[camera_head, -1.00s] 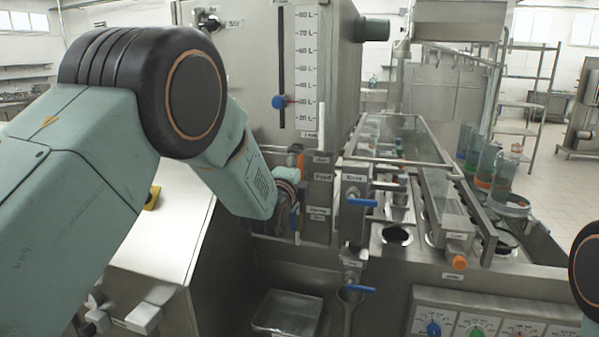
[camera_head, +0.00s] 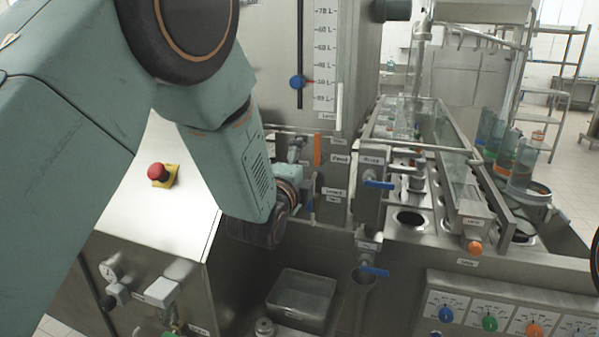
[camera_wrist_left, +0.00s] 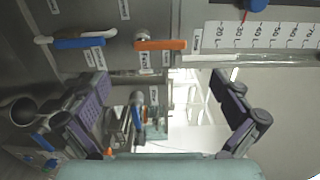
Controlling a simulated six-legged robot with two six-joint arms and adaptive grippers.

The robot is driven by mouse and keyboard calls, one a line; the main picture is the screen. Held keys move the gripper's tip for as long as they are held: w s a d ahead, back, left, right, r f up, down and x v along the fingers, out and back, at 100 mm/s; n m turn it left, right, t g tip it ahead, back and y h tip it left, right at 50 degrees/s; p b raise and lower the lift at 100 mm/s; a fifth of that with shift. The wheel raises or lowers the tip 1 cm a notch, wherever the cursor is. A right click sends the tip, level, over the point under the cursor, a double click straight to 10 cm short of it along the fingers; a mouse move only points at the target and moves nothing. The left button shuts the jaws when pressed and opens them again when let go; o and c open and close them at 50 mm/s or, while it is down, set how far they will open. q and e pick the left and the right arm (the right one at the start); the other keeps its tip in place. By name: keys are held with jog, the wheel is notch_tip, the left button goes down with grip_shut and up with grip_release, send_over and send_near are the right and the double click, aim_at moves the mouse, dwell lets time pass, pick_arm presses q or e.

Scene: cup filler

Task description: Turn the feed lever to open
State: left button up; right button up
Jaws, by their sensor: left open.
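An orange lever (camera_head: 317,150) stands upright on the steel valve panel; it also shows in the left wrist view (camera_wrist_left: 163,45) beside a small label. A blue-handled lever (camera_wrist_left: 78,43) sits to its left there. My right gripper is not in view.
A red emergency button (camera_head: 158,172) is on the cabinet at left. A row of knobs (camera_head: 489,324) is at lower right.

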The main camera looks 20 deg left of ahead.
aim_at(317, 150)
pick_arm(q)
jog(key=s, duration=0.3)
jog(key=shift+s, duration=0.15)
jog(key=shift+w, duration=0.2)
jog(key=shift+w+d, duration=0.15)
jog(key=shift+w, duration=5.75)
jog(key=shift+s, duration=0.2)
